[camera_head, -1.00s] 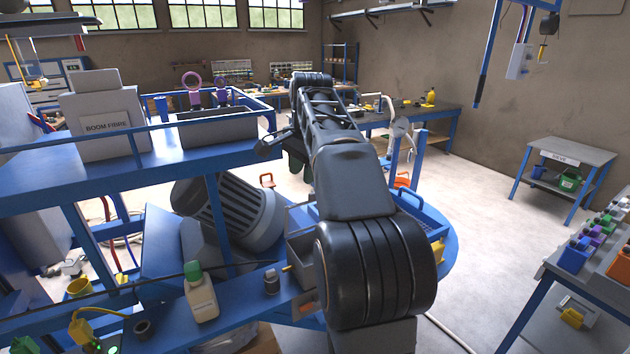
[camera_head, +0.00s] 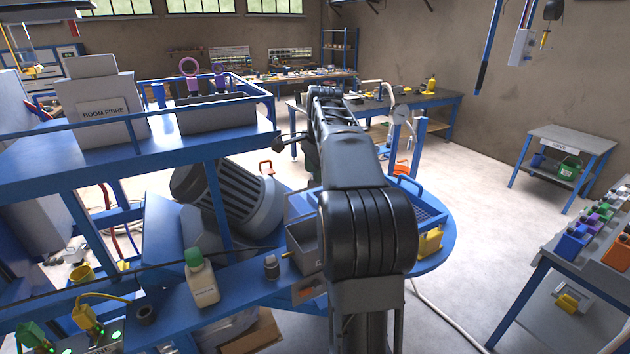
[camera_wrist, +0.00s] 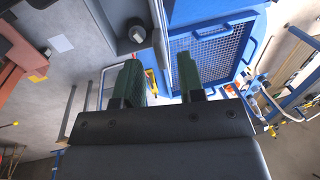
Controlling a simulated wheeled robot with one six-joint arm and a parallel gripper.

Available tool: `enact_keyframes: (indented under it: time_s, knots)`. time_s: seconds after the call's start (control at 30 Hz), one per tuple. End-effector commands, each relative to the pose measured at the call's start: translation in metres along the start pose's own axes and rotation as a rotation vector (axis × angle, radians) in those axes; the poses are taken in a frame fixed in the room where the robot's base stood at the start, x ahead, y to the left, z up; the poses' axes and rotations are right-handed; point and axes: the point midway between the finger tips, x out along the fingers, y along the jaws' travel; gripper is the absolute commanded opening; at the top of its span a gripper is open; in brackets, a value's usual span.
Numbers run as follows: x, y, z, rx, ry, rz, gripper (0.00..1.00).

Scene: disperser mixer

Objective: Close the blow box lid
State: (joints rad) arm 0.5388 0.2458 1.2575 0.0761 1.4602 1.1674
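A blue framed panel with grey mesh (camera_head: 428,208) and a blue handle (camera_head: 408,182) is right of my arm in the head view, on a round blue platform. It appears to be the blow box lid, though its hinge and whether it is open cannot be told. In the wrist view the mesh panel (camera_wrist: 218,60) lies beyond my fingers, its handle (camera_wrist: 212,32) along the upper edge. My gripper (camera_wrist: 160,78) is open, with two dark green fingers apart and nothing held. The right finger overlaps the panel's left part in the picture; contact is not clear. My arm hides much in the head view.
A grey open box (camera_head: 305,248) stands left of the mesh panel. A white bottle with green cap (camera_head: 202,278) is on the blue bench. A blue shelf (camera_head: 130,150) stands left. A side table (camera_head: 568,145) is at right. The floor (camera_head: 480,210) between is clear.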

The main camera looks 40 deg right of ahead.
Motion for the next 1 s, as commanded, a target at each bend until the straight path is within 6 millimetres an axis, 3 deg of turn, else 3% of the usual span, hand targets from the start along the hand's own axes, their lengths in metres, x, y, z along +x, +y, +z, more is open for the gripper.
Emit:
enact_keyframes:
  time_s: [0.23,0.67,1.0]
  knots:
    - [0.024,0.0,0.0,-0.001,0.0,0.001,0.36]
    - [0.029,0.0,0.0,-0.001,0.0,0.0,0.35]
    - [0.029,0.0,0.0,-0.001,0.0,0.0,0.03]
